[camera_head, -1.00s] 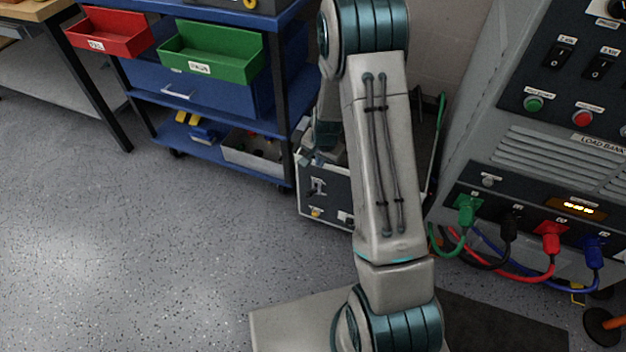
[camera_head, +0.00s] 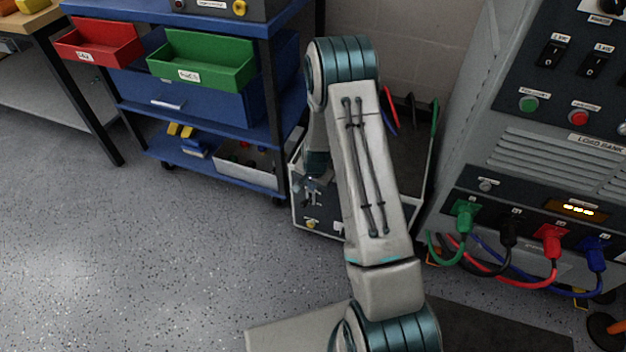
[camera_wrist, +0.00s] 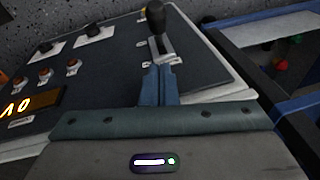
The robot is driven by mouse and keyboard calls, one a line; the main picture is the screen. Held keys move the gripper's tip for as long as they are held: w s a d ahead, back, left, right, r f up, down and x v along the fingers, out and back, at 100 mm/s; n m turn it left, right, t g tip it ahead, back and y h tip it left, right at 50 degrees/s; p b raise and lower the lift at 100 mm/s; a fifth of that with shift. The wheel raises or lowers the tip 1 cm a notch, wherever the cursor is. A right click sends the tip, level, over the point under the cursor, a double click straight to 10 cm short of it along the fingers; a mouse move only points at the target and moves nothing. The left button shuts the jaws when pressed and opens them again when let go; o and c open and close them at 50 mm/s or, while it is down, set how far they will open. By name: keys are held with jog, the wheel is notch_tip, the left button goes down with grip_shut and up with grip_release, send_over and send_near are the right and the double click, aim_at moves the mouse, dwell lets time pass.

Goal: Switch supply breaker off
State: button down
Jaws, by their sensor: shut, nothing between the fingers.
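A supply box (camera_head: 326,228) with a dark front panel stands on the floor, partly hidden behind my arm. In the wrist view its panel (camera_wrist: 110,75) fills the middle and left. A lever with a black handle (camera_wrist: 161,20) sticks out of a slotted plate there. I cannot read its position labels. My gripper (camera_wrist: 160,78) is shut and empty, its fingertips close to the lower end of the lever plate. I cannot tell whether they touch it. In the head view my gripper (camera_head: 310,186) is small, in front of the box.
The panel also has a lit display (camera_wrist: 30,104), orange buttons and black switches. A blue cart (camera_head: 275,135) with red and green bins stands to the left. The load bank (camera_head: 520,170) with plugged cables is on the right. Floor at left front is clear.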

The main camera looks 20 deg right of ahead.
aim_at(307, 200)
jog(key=shift+s+a+f+b, duration=0.1)
jog(key=shift+s+a+f, duration=0.2)
jog(key=shift+f, duration=0.2)
jog(key=shift+s+a+f+b, duration=0.15)
jog(key=shift+a+f, duration=0.2)
jog(key=shift+f, duration=0.15)
jog(key=shift+s+a+f+b, duration=0.1)
jog(key=shift+s+a+f, duration=0.2)
jog(key=shift+f, duration=0.2)
jog(key=shift+a, duration=0.15)
